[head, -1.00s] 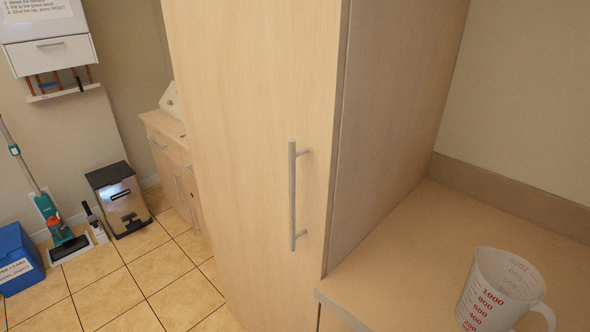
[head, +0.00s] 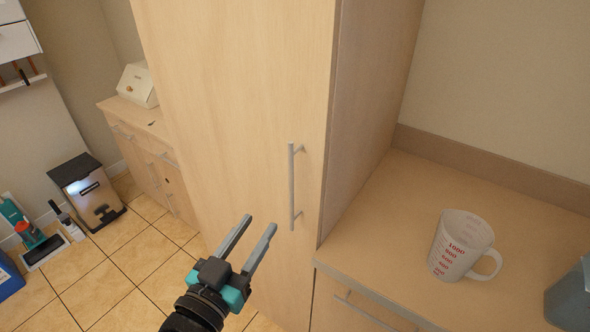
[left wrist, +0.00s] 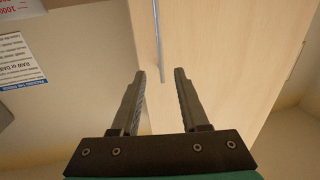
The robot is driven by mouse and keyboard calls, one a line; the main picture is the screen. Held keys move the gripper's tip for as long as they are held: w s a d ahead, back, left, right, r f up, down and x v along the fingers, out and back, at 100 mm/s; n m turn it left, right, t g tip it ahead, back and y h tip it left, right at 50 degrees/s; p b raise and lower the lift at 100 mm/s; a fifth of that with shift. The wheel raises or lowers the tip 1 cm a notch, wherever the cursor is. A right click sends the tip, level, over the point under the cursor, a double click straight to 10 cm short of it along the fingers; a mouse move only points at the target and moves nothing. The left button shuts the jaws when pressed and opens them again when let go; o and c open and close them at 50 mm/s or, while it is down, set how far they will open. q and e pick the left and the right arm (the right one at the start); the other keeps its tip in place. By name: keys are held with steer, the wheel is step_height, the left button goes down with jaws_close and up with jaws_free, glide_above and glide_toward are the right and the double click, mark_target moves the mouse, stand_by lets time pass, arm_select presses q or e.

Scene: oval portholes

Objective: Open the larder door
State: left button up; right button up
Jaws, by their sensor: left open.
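The larder door (head: 240,110) is a tall pale wood panel and stands shut in the head view. Its upright metal bar handle (head: 292,187) is near the door's right edge. In the left wrist view the handle (left wrist: 158,45) runs down from the top and ends just beyond the gap between the fingers. My left gripper (head: 257,226) is open and empty, in front of the door, to the lower left of the handle and apart from it. The open fingers also show in the left wrist view (left wrist: 160,75). My right gripper is not in view.
A counter (head: 375,210) on the right holds a measuring jug (head: 455,245), with a bluish-grey container (head: 572,297) at the right edge. A bin (head: 88,190) and a low cabinet (head: 150,150) stand at the left. Tiled floor (head: 90,275) lies open before them.

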mark_target(290, 178)
arm_select(q)
steer(key=x, duration=1.5)
steer(key=shift+w+p, duration=0.15)
steer(key=shift+p, duration=0.15)
steer(key=shift+c, duration=0.2)
jaws_close()
stand_by(0.8)
